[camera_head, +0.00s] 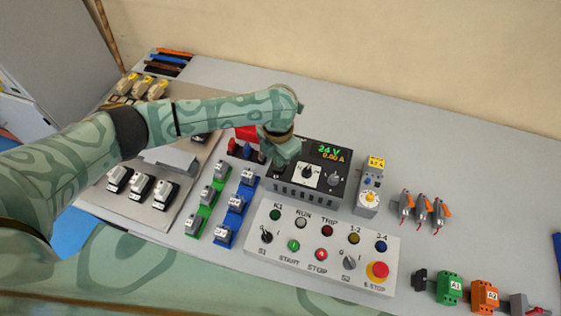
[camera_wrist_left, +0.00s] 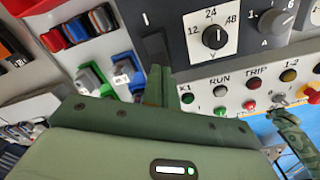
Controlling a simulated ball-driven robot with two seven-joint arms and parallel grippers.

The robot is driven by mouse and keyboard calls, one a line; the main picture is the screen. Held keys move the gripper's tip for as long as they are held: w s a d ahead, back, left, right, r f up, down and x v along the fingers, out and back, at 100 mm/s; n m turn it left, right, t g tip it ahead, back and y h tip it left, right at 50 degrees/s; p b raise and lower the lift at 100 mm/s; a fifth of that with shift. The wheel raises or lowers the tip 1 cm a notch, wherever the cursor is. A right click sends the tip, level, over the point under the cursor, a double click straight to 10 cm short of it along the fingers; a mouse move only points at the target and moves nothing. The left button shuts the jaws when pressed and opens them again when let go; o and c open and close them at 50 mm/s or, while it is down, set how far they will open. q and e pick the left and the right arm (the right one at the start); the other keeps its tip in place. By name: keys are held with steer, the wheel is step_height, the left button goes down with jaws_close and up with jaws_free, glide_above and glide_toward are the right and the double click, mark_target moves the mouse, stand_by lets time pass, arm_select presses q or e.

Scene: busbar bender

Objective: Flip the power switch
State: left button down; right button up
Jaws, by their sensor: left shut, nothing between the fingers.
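The power supply (camera_head: 318,165) is a dark box with a lit display reading 24 V and 0.00 A. My left gripper (camera_head: 270,160) is at the left end of the supply and hides the switch in the head view. Its closed fingertips (camera_wrist_left: 157,78) are empty and lie just below the rocker in the left wrist view; I cannot tell if they touch it.
A control panel (camera_head: 310,262) with buttons, knobs and a red emergency stop stands in front of the supply. Green and blue terminal blocks (camera_head: 236,204) are to the left. A grey timer module (camera_head: 369,190) is to the right.

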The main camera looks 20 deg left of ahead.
arm_select(q)
steer(key=shift+f+b, duration=0.6)
steer(key=shift+f, duration=0.4)
stand_by(0.8)
steer(key=shift+r, duration=0.1)
step_height(320, 180, up, 7)
steer(key=p, duration=0.7)
stand_by(0.3)
